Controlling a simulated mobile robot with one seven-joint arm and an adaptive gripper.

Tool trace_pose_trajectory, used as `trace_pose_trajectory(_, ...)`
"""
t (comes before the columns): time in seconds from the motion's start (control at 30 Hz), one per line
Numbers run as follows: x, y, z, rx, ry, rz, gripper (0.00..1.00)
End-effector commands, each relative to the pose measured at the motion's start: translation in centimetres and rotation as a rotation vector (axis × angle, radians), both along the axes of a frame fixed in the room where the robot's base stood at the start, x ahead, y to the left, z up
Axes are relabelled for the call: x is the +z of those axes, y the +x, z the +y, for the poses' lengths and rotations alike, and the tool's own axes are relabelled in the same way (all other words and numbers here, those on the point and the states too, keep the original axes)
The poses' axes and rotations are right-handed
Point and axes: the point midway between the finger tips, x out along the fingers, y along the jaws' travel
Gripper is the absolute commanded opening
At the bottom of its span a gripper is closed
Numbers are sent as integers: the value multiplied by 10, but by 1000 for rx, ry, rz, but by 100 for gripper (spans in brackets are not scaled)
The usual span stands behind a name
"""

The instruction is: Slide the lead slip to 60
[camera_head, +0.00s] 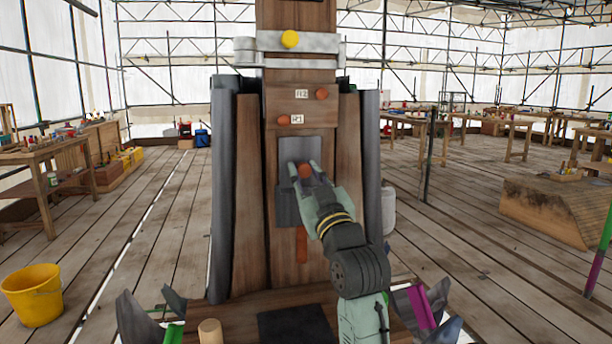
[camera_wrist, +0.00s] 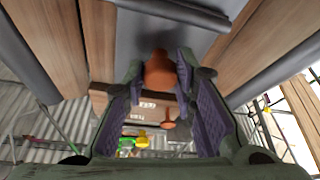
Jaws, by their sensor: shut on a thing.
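The lead slip (camera_head: 287,205) is a grey plate on the front of the wooden spire post. An orange-brown knob (camera_head: 305,170) stands out from it, and the grey surface also shows in the wrist view (camera_wrist: 195,28). My gripper (camera_head: 306,172) is shut on this knob. In the wrist view the knob (camera_wrist: 160,70) sits between the two purple-padded fingers. My gripper hides the right part of the slip. I cannot read a scale or the number 60 in either view.
Two more orange knobs, by labels R1 (camera_head: 284,119) and R2 (camera_head: 321,94), stick out above. A metal band (camera_head: 300,42) with a yellow knob (camera_head: 290,39) crosses higher. Grey sheets (camera_head: 222,190) flank the post.

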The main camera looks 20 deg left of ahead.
Motion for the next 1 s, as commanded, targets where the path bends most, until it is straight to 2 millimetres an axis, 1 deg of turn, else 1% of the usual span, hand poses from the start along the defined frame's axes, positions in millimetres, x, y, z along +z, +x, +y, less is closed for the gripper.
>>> trace_pose_trajectory(0.13,-12,0,0,1,-1,1,0)
trace_pose_trajectory(0.3,-40,0,0,1,-1,1,0)
trace_pose_trajectory(0.37,-46,0,0,0,-2,2,0)
trace_pose_trajectory(0.67,-44,0,0,1,-1,1,0)
trace_pose_trajectory(0.7,-44,0,0,0,-1,1,27)
trace_pose_trajectory(0.9,-44,0,0,0,0,0,41)
trace_pose_trajectory(1.0,-44,0,0,0,0,0,46)
